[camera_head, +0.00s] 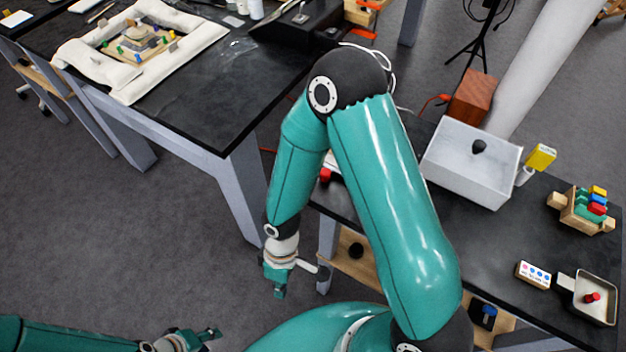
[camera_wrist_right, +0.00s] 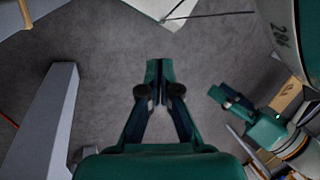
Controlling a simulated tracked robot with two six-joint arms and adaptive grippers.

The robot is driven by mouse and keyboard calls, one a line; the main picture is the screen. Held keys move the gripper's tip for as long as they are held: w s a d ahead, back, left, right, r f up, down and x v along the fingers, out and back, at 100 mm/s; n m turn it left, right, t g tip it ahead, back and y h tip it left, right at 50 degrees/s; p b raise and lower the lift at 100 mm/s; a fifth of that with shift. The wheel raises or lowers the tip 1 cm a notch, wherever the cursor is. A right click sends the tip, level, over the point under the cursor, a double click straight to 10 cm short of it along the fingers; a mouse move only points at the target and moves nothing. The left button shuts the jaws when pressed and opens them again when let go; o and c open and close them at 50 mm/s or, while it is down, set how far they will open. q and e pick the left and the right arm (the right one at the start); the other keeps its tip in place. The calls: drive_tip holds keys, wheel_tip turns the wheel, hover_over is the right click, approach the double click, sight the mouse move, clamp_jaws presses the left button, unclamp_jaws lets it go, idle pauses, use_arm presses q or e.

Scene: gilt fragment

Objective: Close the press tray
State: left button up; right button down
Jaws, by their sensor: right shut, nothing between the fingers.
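No tray in view is clearly marked as the press tray. A white open box-like tray (camera_head: 462,186) with a dark knob-like thing in it stands on the right-hand black table. A small metal tray (camera_head: 603,285) with a red piece in it lies further right. My right gripper (camera_head: 279,288) hangs over the floor between the tables, away from both trays. In the right wrist view its fingers (camera_wrist_right: 160,88) are together and empty. My left gripper (camera_head: 210,337) is low at the left over the floor, apart from everything; its finger opening is unclear.
The left black table (camera_head: 200,105) holds a white padded frame (camera_head: 80,65) around a fragment with coloured pieces. My right arm covers part of this table.

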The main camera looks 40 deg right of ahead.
drive_tip(key=w+d+r+n+t+h, duration=0.2)
drive_tip(key=r+n+h, duration=0.25)
drive_tip(key=r, duration=0.35)
drive_tip(key=w+d+r+n+t+h, duration=0.1)
drive_tip(key=w+r+n+h, duration=0.15)
drive_tip(key=r+n, duration=0.45)
drive_tip(key=w+d+r+n+t+h, duration=0.2)
drive_tip(key=r+h, duration=0.3)
drive_tip(key=r, duration=0.5)
drive_tip(key=p, duration=0.1)
approach(321, 180)
drive_tip(key=shift+n, duration=0.25)
drive_tip(key=shift+x, duration=3.2)
drive_tip(key=shift+s, duration=0.1)
